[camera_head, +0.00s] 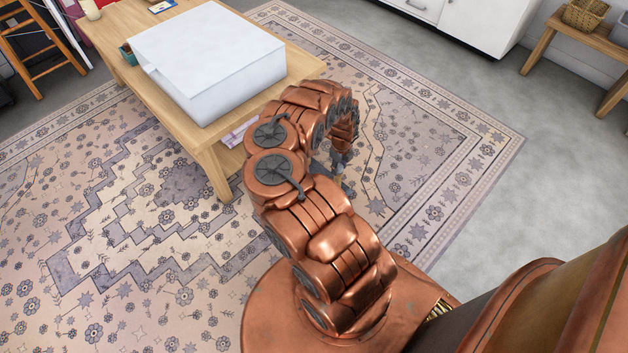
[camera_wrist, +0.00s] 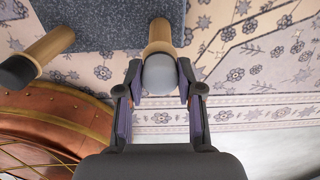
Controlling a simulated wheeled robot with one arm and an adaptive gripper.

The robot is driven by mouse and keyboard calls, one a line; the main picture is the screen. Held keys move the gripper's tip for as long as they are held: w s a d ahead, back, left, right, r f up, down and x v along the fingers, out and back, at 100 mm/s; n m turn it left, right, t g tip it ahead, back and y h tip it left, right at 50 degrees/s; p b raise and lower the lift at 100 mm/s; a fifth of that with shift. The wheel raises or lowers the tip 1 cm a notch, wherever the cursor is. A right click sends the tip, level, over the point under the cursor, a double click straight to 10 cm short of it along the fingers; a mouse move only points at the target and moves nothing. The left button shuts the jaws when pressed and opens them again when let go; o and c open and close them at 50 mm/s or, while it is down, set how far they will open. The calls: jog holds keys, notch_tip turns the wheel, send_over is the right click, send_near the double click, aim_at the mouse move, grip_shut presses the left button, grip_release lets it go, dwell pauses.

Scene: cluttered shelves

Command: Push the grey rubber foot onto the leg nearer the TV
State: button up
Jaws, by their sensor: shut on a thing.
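The grey rubber foot (camera_wrist: 160,76) is between the fingers of my gripper (camera_wrist: 159,84) in the wrist view, and the gripper is shut on it. A round wooden leg (camera_wrist: 159,34) lies directly beyond the foot, lined up with it. The foot covers the leg's end, so I cannot tell how far it is on. A second wooden leg (camera_wrist: 48,44) at the left has a dark foot (camera_wrist: 17,72) on its end. Both legs are by a blue-grey speckled surface (camera_wrist: 100,25). In the head view my arm mostly hides my gripper (camera_head: 343,160) and the legs. I cannot make out a TV.
A wooden table (camera_head: 212,165) with a large white box (camera_head: 205,55) stands left of my arm. A patterned rug (camera_head: 130,250) covers the floor. A white cabinet (camera_head: 485,25) and a bench (camera_head: 570,45) with a basket (camera_head: 585,14) stand behind. Open floor lies at the right.

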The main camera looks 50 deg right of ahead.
aim_at(339, 166)
jog(key=shift+f+b, duration=0.4)
jog(key=shift+f, duration=0.3)
dwell(0.6)
jog(key=o, duration=1.2)
jog(key=shift+r, duration=0.1)
notch_tip(339, 166, up, 3)
jog(key=shift+w+r, duration=0.1)
jog(key=shift+w, duration=0.05)
jog(key=shift+r, duration=4.3)
